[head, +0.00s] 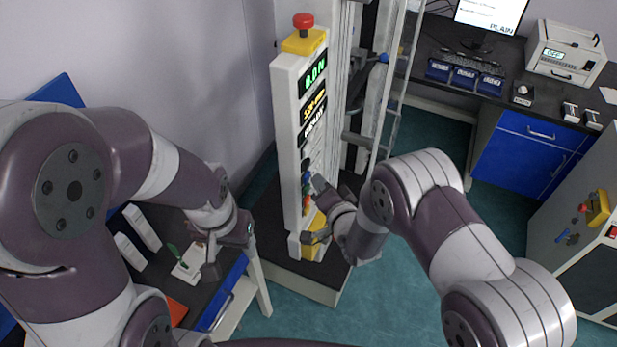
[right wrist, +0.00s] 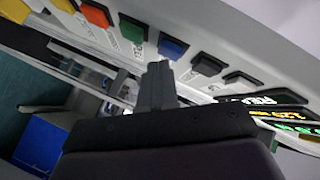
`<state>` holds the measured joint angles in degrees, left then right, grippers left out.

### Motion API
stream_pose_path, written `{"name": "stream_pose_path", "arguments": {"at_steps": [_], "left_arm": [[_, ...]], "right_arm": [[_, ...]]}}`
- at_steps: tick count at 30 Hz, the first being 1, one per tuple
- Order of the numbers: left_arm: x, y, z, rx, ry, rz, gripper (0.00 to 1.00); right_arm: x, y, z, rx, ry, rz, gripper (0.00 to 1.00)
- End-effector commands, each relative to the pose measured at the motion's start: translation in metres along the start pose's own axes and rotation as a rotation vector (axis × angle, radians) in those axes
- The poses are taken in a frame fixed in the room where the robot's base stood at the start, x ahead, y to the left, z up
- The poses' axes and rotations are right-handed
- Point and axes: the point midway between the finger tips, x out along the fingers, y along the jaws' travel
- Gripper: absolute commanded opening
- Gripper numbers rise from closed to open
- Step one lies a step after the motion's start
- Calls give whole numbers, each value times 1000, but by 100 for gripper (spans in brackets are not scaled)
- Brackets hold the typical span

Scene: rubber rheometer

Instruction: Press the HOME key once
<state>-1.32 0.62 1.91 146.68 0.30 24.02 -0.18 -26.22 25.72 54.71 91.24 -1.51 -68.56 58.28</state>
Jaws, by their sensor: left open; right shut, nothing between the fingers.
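The white control panel (head: 292,140) stands upright on the machine's column, with a vertical row of coloured keys below its displays. The blue key (right wrist: 172,47) is close ahead of my right gripper (right wrist: 157,72), whose shut, empty fingers point at the panel. I cannot tell whether the tips touch it. The key labels are too small to read, so I cannot tell which is HOME. In the head view my right gripper (head: 316,181) is beside the key row and partly covers it. My left gripper (head: 213,258) is open over the side table at the left.
A red stop button (head: 303,20) tops the panel. Black keys (right wrist: 207,64) and a green key (right wrist: 132,29) flank the blue one. The side table (head: 225,298) carries small white items. A bench with blue drawers (head: 520,150) stands at the back right.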

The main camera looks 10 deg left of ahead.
Motion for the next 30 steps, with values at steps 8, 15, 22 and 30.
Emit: {"name": "stream_pose_path", "arguments": {"at_steps": [8,15,22,30], "left_arm": [[2,0,0,0,0,0,61],[4,0,0,0,0,0,61],[5,0,1,0,0,0,61],[4,0,0,0,0,0,61]], "right_arm": [[2,-1,2,0,0,0,0],[4,-3,3,0,0,0,0],[6,-5,5,-1,0,-2,0],[6,-5,4,-1,0,-1,0]]}}
